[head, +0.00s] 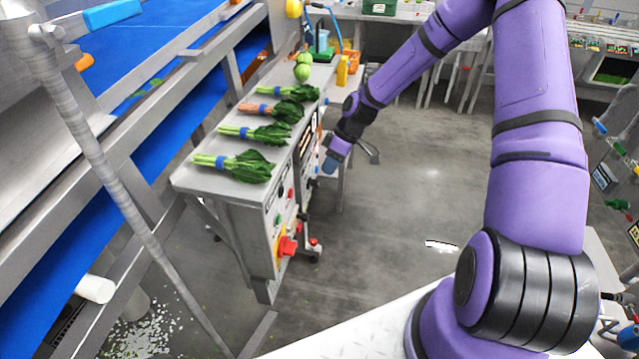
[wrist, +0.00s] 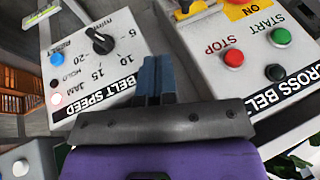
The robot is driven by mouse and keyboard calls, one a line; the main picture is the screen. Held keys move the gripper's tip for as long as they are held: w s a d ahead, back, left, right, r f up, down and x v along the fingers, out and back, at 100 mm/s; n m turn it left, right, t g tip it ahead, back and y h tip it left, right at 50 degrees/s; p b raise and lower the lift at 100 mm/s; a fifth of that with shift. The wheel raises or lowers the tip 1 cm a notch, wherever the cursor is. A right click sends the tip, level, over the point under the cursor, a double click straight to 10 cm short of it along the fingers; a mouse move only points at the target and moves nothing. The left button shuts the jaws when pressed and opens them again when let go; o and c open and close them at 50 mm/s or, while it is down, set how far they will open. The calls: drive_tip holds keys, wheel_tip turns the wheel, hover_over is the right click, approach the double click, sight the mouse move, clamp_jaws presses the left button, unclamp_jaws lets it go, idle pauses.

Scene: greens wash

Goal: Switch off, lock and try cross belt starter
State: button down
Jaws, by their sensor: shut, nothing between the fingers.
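The cross belt starter (wrist: 262,92) is a pale box at the right of the wrist view. It bears a red STOP button (wrist: 234,59), a green START button (wrist: 281,37), an unlabelled dark button (wrist: 275,72) and a black "CROSS BELT" strip. At its top edge is part of a yellow plate marked "ON" (wrist: 243,10); any switch handle there is mostly cut off. My gripper (wrist: 156,78) is shut and empty, its blue fingers in front of the gap between this box and the belt speed box. In the head view, my gripper (head: 328,165) is beside the bench's panel side.
The belt speed box (wrist: 95,62) has a black knob and coloured buttons. In the head view, a red-and-yellow rotary switch (head: 287,246) is on the near end of the bench (head: 205,182). Several bunches of greens (head: 240,165) lie on top. Open floor (head: 420,190) lies right of the bench.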

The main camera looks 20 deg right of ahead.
drive_tip(key=s+a+x, duration=0.1)
drive_tip(key=s+x, duration=0.1)
drive_tip(key=x, duration=1)
drive_tip(key=shift+s+r, duration=0.3)
drive_tip(key=shift+s+a, duration=0.1)
